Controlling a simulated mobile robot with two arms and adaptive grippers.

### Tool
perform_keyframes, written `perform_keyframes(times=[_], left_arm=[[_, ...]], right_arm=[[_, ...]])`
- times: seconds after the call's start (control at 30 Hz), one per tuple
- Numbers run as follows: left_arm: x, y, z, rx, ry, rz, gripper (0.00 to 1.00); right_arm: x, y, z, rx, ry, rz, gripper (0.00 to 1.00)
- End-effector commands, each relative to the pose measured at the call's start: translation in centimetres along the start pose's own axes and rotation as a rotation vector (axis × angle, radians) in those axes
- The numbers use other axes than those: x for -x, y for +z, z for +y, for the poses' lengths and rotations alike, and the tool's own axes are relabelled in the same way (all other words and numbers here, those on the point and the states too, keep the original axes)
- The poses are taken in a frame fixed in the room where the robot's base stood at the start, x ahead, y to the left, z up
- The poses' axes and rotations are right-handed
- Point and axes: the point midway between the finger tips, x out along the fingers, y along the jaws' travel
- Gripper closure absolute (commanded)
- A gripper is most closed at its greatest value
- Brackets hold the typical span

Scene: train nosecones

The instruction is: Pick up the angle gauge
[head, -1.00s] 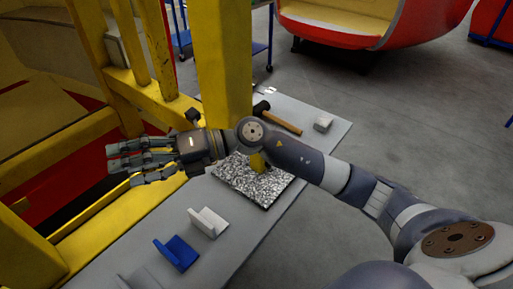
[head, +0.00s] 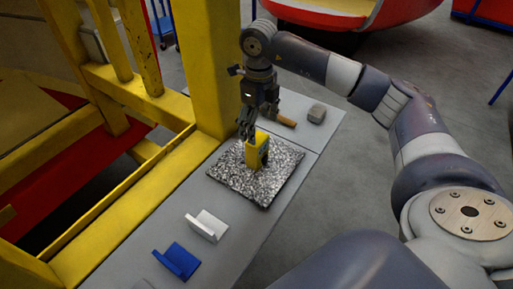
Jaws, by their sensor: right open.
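The angle gauge appears to be the yellow block-shaped device (head: 256,152) with a dark face, standing on a speckled grey mat (head: 232,179) on the grey table. My right gripper (head: 246,136) points down at the top left of the yellow device, its fingers just above or beside it. The gripper is open; I cannot tell whether the fingers touch the device. My left gripper is not in view.
A white angled holder (head: 207,226) and a blue one (head: 177,261) stand on the table's near part. A grey block (head: 317,113) and a wooden-handled hammer (head: 286,121) lie behind the mat. A yellow post (head: 214,70) and rails border the table's left side.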

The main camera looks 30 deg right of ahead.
Motion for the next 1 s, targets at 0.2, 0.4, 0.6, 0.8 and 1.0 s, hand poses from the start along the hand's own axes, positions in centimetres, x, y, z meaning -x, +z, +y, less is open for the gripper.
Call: perform_keyframes(times=[0.2,0.4,0.6,0.8,1.0], left_arm=[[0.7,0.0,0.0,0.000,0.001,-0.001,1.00],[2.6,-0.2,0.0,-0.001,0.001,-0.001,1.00],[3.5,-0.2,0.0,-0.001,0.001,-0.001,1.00],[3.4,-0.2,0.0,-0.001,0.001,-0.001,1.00],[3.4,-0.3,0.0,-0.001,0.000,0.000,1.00]], right_arm=[[-1.8,0.0,0.1,0.001,0.001,0.000,0.20],[-3.8,0.2,0.2,0.001,0.004,0.003,0.20],[-6.4,0.3,0.3,0.002,0.004,0.000,0.20],[-7.0,0.4,0.3,0.002,0.003,-0.003,0.20],[-7.0,0.4,0.3,0.002,0.003,-0.003,0.47]])
